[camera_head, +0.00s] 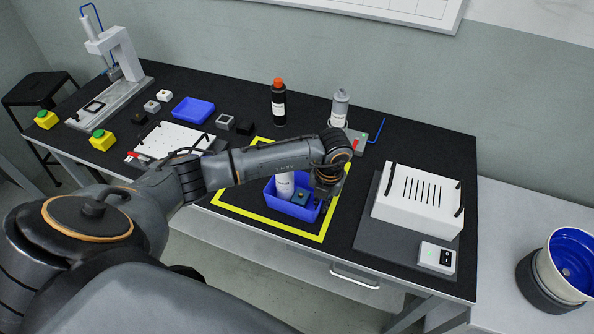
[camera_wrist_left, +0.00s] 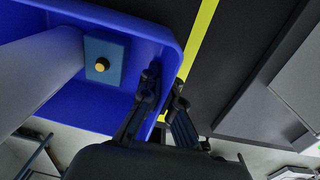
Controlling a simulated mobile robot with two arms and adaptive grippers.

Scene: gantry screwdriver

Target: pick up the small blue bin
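The small blue bin (camera_head: 272,199) sits within the yellow outline on the black table in the head view. It holds a white cylinder (camera_head: 285,184) and a small blue box with a yellow knob (camera_head: 301,196). My left gripper (camera_head: 321,200) is at the bin's right side, partly hidden by my wrist. In the left wrist view, the left gripper's fingers (camera_wrist_left: 166,84) straddle the wall of the bin (camera_wrist_left: 100,13), one inside and one outside, close together on it. I cannot tell whether the bin is clear of the table. My right gripper is not in view.
A shallow blue tray (camera_head: 193,110) lies at the back left. A black bottle with an orange cap (camera_head: 279,102) and a grey bottle (camera_head: 340,108) stand behind my arm. A white slotted box (camera_head: 417,199) is to the right, with a switch box (camera_head: 437,257) in front.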

